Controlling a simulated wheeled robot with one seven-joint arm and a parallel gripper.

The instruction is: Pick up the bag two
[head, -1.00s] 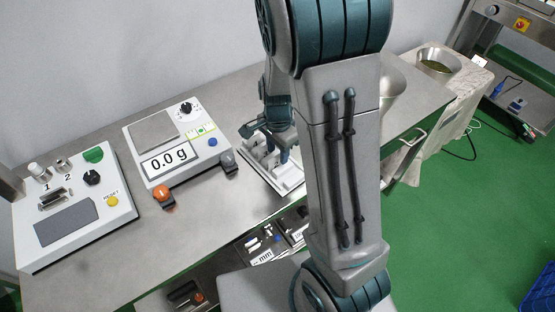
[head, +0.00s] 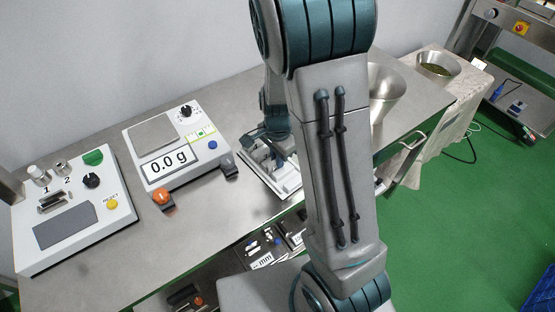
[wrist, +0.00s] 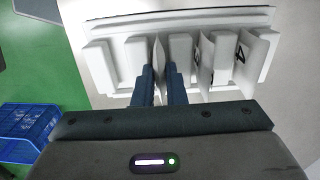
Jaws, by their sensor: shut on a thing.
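My gripper (wrist: 160,86) is over the white tray (wrist: 112,21) in the wrist view. Its two blue fingers are closed on a thin white bag (wrist: 158,56), seen nearly edge-on. The number on this bag cannot be read. To the right stand another white bag (wrist: 206,60) with a partly visible mark and a bag marked 4 (wrist: 240,60). All stand upright between the tray's raised white blocks. In the head view my gripper (head: 266,150) is at the tray (head: 284,190), largely hidden by my arm.
A scale (head: 175,143) reading 0.0 g stands left of the tray on the steel table (head: 190,220). A control box (head: 75,215) with a reset button is farther left. A steel bowl (head: 385,92) stands behind my arm. A blue crate (wrist: 28,132) is on the green floor.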

